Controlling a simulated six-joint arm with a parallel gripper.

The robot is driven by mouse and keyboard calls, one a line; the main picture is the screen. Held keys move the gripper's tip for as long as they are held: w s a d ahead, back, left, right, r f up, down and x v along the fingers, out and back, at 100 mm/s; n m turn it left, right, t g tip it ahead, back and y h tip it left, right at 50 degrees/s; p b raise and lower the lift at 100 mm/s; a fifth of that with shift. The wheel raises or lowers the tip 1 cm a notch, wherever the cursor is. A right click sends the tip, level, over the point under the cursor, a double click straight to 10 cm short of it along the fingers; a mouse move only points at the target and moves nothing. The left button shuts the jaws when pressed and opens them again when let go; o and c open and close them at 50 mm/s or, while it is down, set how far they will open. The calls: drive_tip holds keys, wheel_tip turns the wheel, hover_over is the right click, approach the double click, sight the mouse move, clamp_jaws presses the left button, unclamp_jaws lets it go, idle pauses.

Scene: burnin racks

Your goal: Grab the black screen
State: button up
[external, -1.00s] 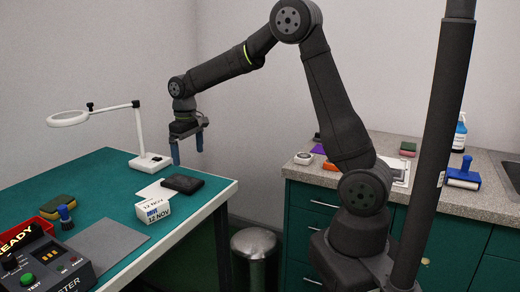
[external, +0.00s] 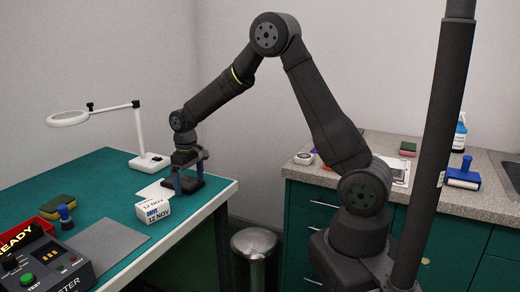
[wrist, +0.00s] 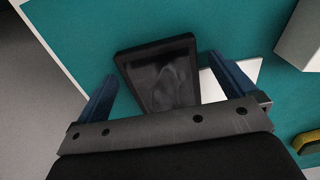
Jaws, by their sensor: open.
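The black screen (wrist: 160,78) lies flat on the green table, face up, with a dark grey glossy face inside a black frame. In the external view the black screen (external: 183,186) is partly hidden by my gripper (external: 188,178), which is low over it. In the wrist view my gripper (wrist: 168,85) is open, with one blue finger on each side of the screen and a gap visible on both sides. The screen's near end is hidden behind the gripper body.
A white sheet (external: 152,191) lies beside the screen. A white date block (external: 153,210) stands close in front, and a magnifier lamp base (external: 149,162) stands behind. The table's right edge (external: 222,196) is near. A grey mat (external: 106,243) lies farther forward.

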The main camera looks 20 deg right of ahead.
drive_tip(key=c, duration=1.1)
